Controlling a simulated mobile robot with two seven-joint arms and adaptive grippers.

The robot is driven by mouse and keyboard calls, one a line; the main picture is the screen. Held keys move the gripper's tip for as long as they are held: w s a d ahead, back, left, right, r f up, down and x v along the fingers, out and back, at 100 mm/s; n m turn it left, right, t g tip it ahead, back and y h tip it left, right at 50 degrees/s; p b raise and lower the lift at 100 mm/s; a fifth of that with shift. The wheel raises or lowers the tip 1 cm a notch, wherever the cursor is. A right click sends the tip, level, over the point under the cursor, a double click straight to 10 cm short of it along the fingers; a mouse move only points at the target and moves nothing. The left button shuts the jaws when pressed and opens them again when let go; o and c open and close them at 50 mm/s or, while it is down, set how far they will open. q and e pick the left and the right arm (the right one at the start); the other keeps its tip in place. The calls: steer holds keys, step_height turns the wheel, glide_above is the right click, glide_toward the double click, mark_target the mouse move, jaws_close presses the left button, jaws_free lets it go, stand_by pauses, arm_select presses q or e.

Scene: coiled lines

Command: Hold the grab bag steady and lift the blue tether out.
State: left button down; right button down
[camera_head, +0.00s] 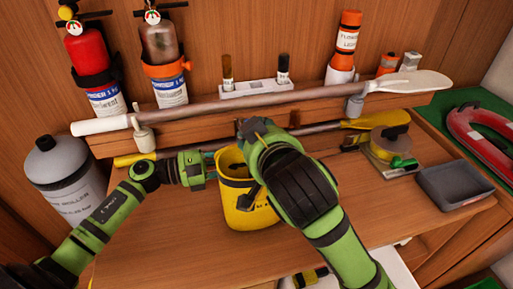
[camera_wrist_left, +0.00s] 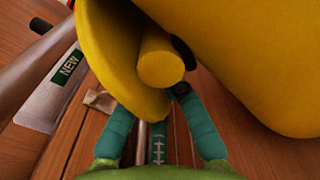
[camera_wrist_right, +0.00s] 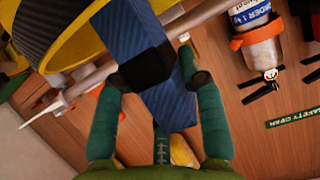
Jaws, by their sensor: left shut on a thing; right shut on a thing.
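The yellow grab bag (camera_head: 238,203) stands upright on the wooden worktop, its rim open at the top. My left gripper (camera_head: 207,166) comes in from the left at the bag's rim. In the left wrist view its fingers (camera_wrist_left: 150,100) are shut on the bag's yellow edge, by a stubby round yellow part (camera_wrist_left: 161,62). My right gripper (camera_head: 250,135) is above the bag and hides part of its mouth. In the right wrist view its fingers (camera_wrist_right: 158,90) are shut on the blue tether (camera_wrist_right: 135,50), a wide flat strap with a dark band. The tether's lower end is hidden.
A paddle (camera_head: 270,100) lies along a wooden ledge behind the bag, below two extinguishers (camera_head: 88,60). A grey bottle (camera_head: 65,175) stands at left. A tape reel (camera_head: 391,148) and a grey tray (camera_head: 453,184) are at right. The worktop's front right is clear.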

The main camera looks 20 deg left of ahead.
step_height(320, 180, up, 7)
steer(key=shift+r, duration=0.15)
arm_select(q)
steer(key=c, duration=1.3)
jaws_free()
steer(key=shift+o, duration=0.2)
